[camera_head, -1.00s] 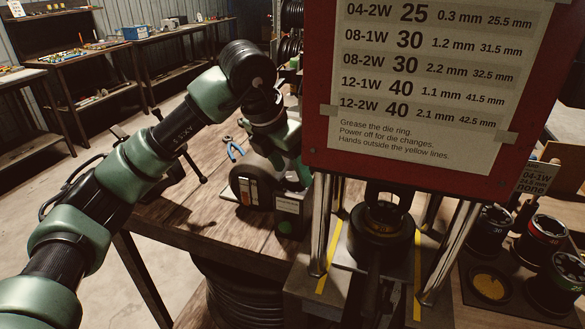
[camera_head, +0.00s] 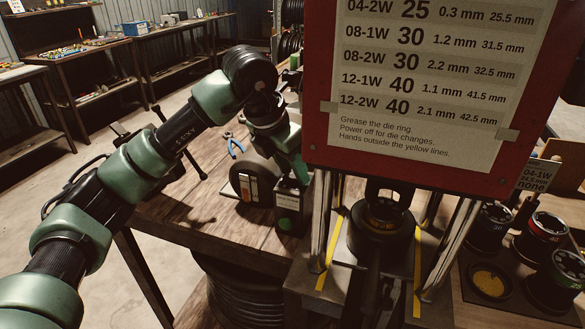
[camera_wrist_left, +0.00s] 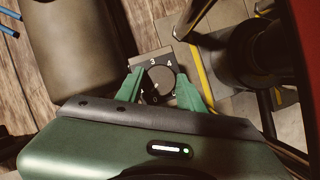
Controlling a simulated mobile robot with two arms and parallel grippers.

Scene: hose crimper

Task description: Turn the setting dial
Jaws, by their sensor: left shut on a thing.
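In the head view the left gripper (camera_head: 299,170) reaches down over the top of a small control box (camera_head: 289,213) beside the press. The dial itself is hidden there. The dial's pointer is too small to read. My right gripper is not visible.
The crimper's red-framed chart (camera_head: 415,90) stands just right of the gripper. Steel posts (camera_head: 322,222), yellow lines and the dark die head (camera_head: 381,228) are below it.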

